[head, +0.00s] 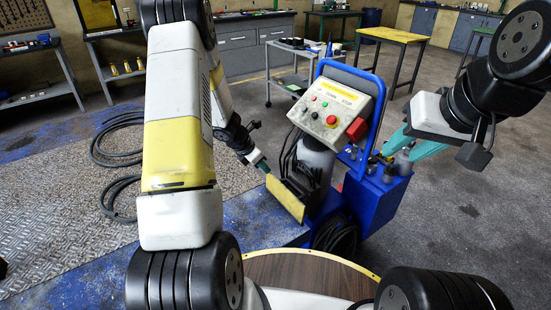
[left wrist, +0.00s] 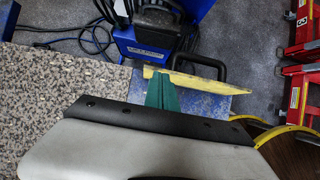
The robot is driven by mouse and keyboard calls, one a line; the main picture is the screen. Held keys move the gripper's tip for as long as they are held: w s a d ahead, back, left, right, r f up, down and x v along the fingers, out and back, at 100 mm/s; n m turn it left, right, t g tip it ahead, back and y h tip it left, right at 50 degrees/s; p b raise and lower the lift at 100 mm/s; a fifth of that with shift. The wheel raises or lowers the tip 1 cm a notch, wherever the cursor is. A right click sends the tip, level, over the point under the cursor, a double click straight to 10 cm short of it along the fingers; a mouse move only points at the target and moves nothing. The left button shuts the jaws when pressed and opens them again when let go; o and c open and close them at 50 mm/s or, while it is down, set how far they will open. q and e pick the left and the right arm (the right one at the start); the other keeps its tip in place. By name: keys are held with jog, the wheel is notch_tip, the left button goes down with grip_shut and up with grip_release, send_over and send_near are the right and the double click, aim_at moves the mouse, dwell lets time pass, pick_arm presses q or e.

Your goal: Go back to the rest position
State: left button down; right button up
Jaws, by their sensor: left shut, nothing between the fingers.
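The blue trolley jack (head: 377,205) stands in the middle of the head view. Its tilted control box (head: 330,112) carries several buttons and a red knob. A yellow-faced plate (head: 285,199) sits at its lower left, and its yellow edge shows in the left wrist view (left wrist: 188,84). My left gripper (head: 264,168) is shut and empty, its green tips close to the plate; they also show in the left wrist view (left wrist: 162,90). I cannot tell if they touch it. My right gripper (head: 390,151) has teal fingers by the bottles on the jack's right side; its tips are partly unclear.
A round brown table top (head: 305,272) with a yellow rim is close in front. Black cables (head: 118,160) lie on the floor at left. Benches and a yellow table (head: 394,36) stand behind. Red ladder-like frames (left wrist: 300,90) show at right in the left wrist view.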

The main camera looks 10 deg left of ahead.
pick_arm(q)
jog(key=s+d+r+m, duration=0.2)
jog(key=s+r+m, duration=0.2)
jog(key=r, duration=0.4)
jog(key=s+d+r+m+h, duration=0.1)
jog(key=s+d+r+m, duration=0.1)
jog(key=s+r+m, duration=0.45)
jog(key=s+d+r+m, duration=0.1)
jog(key=r+m, duration=0.1)
jog(key=r, duration=0.8)
jog(key=s+r+m+t+y, duration=0.1)
jog(key=s+r+m, duration=0.3)
jog(key=s+m, duration=0.3)
jog(key=s+r+m+t+y, duration=0.1)
jog(key=s+r+m, duration=0.3)
jog(key=s+m, duration=0.4)
jog(key=s+y, duration=0.1)
jog(key=s, duration=0.2)
jog(key=shift+s+a+r, duration=0.15)
jog(key=shift+a+r, duration=0.05)
jog(key=shift+a, duration=0.1)
